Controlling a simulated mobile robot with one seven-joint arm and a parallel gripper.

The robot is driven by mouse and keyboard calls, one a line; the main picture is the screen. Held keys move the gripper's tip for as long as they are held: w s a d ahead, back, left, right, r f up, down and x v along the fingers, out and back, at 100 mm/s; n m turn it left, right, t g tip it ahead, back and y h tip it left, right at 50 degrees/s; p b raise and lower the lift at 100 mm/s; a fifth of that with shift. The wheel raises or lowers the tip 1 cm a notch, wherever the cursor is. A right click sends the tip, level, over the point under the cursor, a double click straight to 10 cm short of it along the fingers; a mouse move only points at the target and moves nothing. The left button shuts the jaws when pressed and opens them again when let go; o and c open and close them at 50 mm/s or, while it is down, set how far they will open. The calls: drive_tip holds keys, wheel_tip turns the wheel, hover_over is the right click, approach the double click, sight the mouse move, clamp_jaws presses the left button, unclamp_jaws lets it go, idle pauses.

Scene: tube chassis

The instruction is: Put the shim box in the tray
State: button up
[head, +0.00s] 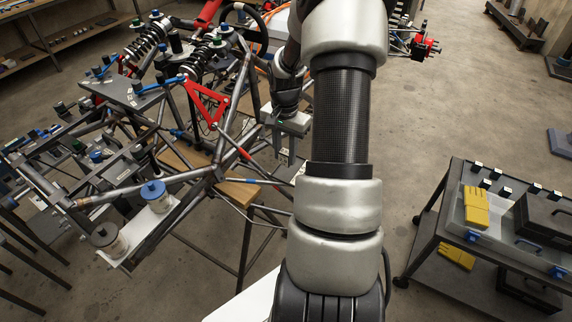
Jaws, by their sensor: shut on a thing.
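My gripper (284,146) points down in the middle of the head view, left of my forearm, over the tube chassis (243,95). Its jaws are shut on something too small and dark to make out. I cannot pick out the shim box with certainty. A pale, see-through tray (459,228) sits on the cart at the right, well apart from my gripper, with yellow gloves (476,207) at it.
The cart (425,246) also holds a black case (545,218) and a lower shelf with more yellow gloves (457,256). Chassis tubes, a red bracket (207,103) and coil springs (147,42) crowd the left. Bare floor (430,120) lies between chassis and cart.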

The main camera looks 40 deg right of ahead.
sight(285, 165)
drive_tip(key=shift+f, duration=2.65)
drive_tip(key=o, duration=1.1)
drive_tip(key=shift+c, duration=0.2)
wheel_tip(285, 165, up, 12)
drive_tip(key=shift+r, duration=0.2)
